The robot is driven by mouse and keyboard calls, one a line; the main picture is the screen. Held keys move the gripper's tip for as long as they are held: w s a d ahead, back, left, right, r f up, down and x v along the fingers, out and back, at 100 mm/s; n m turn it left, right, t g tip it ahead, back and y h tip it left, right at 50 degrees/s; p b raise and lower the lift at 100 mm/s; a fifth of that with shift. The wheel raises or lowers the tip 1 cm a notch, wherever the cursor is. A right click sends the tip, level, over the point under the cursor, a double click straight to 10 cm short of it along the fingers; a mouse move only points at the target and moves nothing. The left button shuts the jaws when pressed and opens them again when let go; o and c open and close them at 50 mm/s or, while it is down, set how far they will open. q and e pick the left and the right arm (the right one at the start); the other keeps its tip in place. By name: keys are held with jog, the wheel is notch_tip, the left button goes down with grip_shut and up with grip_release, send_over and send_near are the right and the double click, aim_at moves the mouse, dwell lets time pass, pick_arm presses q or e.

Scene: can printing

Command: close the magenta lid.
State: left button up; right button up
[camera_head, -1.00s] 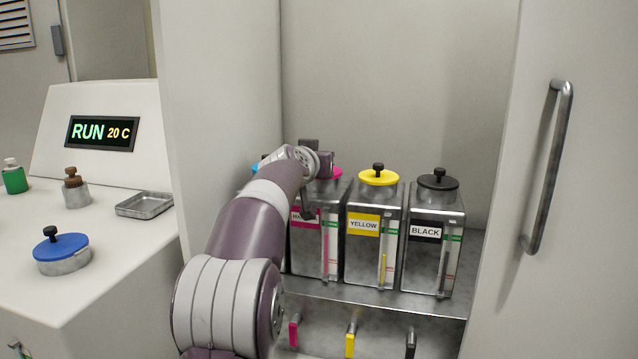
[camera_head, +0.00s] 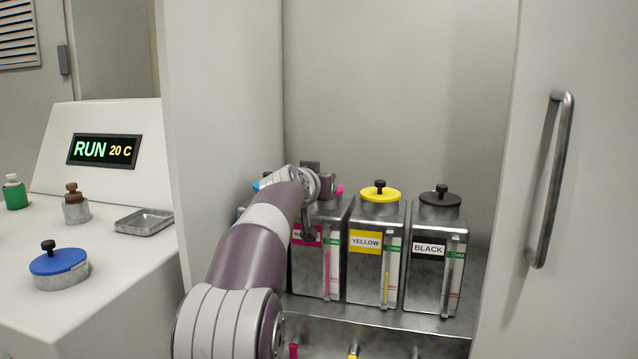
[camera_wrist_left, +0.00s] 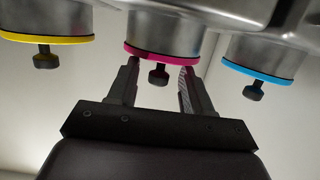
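The magenta lid (camera_wrist_left: 165,54) is on the neck of the magenta tank (camera_head: 317,262), its dark knob (camera_wrist_left: 158,74) standing out from it. In the head view only a sliver of the lid (camera_head: 339,190) shows behind my left gripper (camera_head: 322,184). In the left wrist view, which looks upside down, the left gripper (camera_wrist_left: 160,72) is open, with its two fingers apart on either side of the knob. I see no clear gap under the lid, but cannot tell whether it is fully tight. My right gripper is out of view.
The yellow lid (camera_head: 380,195) and black lid (camera_head: 440,199) sit on tanks to the right; the cyan lid (camera_wrist_left: 258,70) is on the other side. A cabinet wall (camera_head: 222,130) stands left, and a door handle (camera_head: 553,180) right. A blue-lidded tin (camera_head: 60,268) is on the counter.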

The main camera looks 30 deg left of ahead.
pick_arm(q)
jog(key=b+v, duration=0.2)
jog(key=v, duration=1)
jog(key=shift+s, duration=0.35)
